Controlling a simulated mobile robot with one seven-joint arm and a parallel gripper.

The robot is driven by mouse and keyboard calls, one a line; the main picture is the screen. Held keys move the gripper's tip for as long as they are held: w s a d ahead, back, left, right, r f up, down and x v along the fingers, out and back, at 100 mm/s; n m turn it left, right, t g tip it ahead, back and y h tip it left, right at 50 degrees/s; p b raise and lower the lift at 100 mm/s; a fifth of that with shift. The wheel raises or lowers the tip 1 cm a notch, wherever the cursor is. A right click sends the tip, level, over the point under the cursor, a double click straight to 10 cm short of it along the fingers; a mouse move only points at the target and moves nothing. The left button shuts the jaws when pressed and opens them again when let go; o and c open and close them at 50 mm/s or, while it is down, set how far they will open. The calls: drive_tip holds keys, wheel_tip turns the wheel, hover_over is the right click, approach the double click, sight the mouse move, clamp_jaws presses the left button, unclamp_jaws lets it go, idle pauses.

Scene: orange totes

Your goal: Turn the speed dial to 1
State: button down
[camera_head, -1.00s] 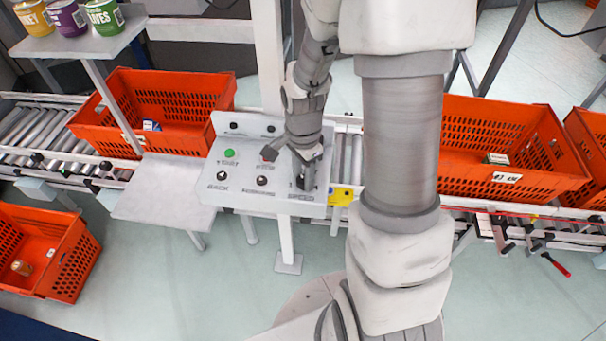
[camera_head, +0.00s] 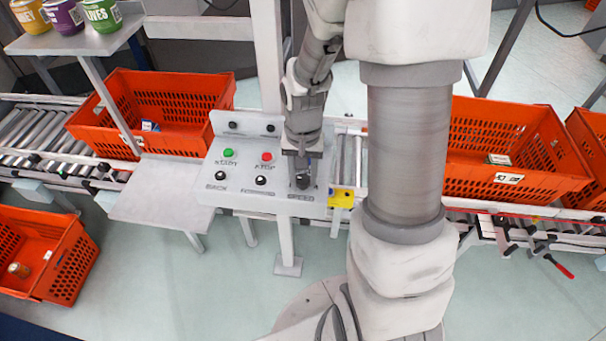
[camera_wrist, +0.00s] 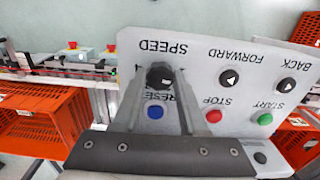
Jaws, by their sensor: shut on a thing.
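The speed dial (camera_wrist: 160,76) is a black knob beside the word SPEED on the grey control panel (camera_head: 232,190), at the panel's right end in the head view. My gripper (camera_wrist: 161,82) is over the dial, pointing down at the panel, with its two fingers on either side of the knob and shut on it. The dial's number marks cannot be read in either view.
The panel also has a green START button (camera_head: 228,153), a red STOP button (camera_head: 267,156), black BACK (camera_head: 221,175) and FORWARD (camera_head: 261,180) buttons, and a blue button (camera_wrist: 155,112) close to my fingers. Orange totes (camera_head: 185,82) stand on the roller conveyor behind.

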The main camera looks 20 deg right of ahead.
sight(303, 179)
drive_tip(key=shift+n, duration=0.7)
drive_tip(key=shift+c, duration=2.2)
unclamp_jaws()
wheel_tip(303, 179, up, 18)
drive_tip(key=p, duration=0.1)
drive_tip(key=shift+f, duration=0.25)
